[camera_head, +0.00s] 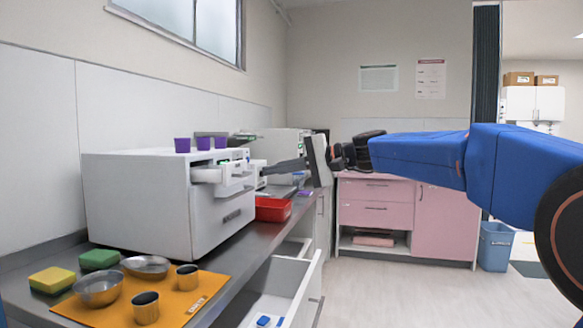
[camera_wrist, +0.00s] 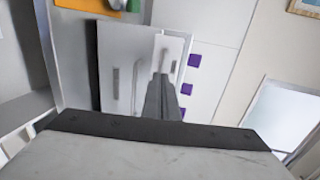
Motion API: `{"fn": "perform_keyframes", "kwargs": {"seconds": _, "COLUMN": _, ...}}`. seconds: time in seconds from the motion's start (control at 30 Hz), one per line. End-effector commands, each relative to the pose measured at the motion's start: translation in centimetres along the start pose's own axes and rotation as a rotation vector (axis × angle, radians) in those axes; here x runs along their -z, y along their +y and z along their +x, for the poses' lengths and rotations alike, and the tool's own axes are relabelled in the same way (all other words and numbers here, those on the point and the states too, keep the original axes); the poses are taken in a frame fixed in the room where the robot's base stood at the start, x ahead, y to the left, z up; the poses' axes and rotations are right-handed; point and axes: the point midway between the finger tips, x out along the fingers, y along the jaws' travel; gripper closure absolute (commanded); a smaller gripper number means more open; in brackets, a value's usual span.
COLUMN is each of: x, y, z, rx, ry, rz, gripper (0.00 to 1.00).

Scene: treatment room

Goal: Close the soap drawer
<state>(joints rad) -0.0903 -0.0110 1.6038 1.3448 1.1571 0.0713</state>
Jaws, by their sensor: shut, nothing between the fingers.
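A white box-shaped machine (camera_head: 140,195) stands on the counter. A small white drawer (camera_head: 208,175) sticks out of the upper part of its front; I take this as the soap drawer. The drawer also shows in the wrist view (camera_wrist: 166,45), just beyond my fingertips. My gripper (camera_head: 279,167) is shut and empty, pointing left toward the drawer front. In the wrist view my gripper (camera_wrist: 163,78) overlaps the near end of the drawer; I cannot tell whether it touches.
A red tray (camera_head: 272,209) sits on the counter below my gripper. A large white lower drawer (camera_head: 305,290) stands open under the counter. An orange mat (camera_head: 205,285) holds metal bowls and cups, with sponges (camera_head: 52,280) beside it.

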Motion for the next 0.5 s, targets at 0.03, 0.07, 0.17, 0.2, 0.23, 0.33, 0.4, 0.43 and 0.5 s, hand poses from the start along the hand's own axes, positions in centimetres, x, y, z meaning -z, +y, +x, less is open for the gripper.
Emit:
{"fn": "perform_keyframes", "kwargs": {"seconds": 0.03, "x": -0.1, "y": 0.1, "z": 0.9, "rx": -0.001, "ry": -0.003, "rz": 0.001, "gripper": 1.0}}
{"fn": "perform_keyframes", "kwargs": {"seconds": 0.07, "x": -0.1, "y": 0.1, "z": 1.4, "rx": -0.001, "ry": -0.004, "rz": 0.001, "gripper": 1.0}}
{"fn": "perform_keyframes", "kwargs": {"seconds": 0.17, "x": -0.1, "y": 0.1, "z": 2.6, "rx": -0.001, "ry": -0.002, "rz": 0.001, "gripper": 1.0}}
{"fn": "perform_keyframes", "kwargs": {"seconds": 0.2, "x": -0.1, "y": 0.1, "z": 3.0, "rx": -0.001, "ry": -0.003, "rz": 0.001, "gripper": 1.0}}
{"fn": "perform_keyframes", "kwargs": {"seconds": 0.23, "x": -0.1, "y": 0.0, "z": 3.3, "rx": -0.001, "ry": -0.002, "rz": 0.0, "gripper": 1.0}}
{"fn": "perform_keyframes", "kwargs": {"seconds": 0.33, "x": 0.0, "y": 0.0, "z": 3.9, "rx": -0.001, "ry": 0.0, "rz": 0.0, "gripper": 1.0}}
{"fn": "perform_keyframes", "kwargs": {"seconds": 0.4, "x": 0.0, "y": 0.0, "z": 4.1, "rx": 0.0, "ry": 0.0, "rz": 0.0, "gripper": 1.0}}
{"fn": "perform_keyframes", "kwargs": {"seconds": 0.43, "x": 0.0, "y": 0.0, "z": 4.2, "rx": 0.0, "ry": 0.0, "rz": 0.0, "gripper": 1.0}}
{"fn": "perform_keyframes", "kwargs": {"seconds": 0.5, "x": 0.0, "y": 0.0, "z": 4.2, "rx": 0.0, "ry": 0.0, "rz": 0.0, "gripper": 1.0}}
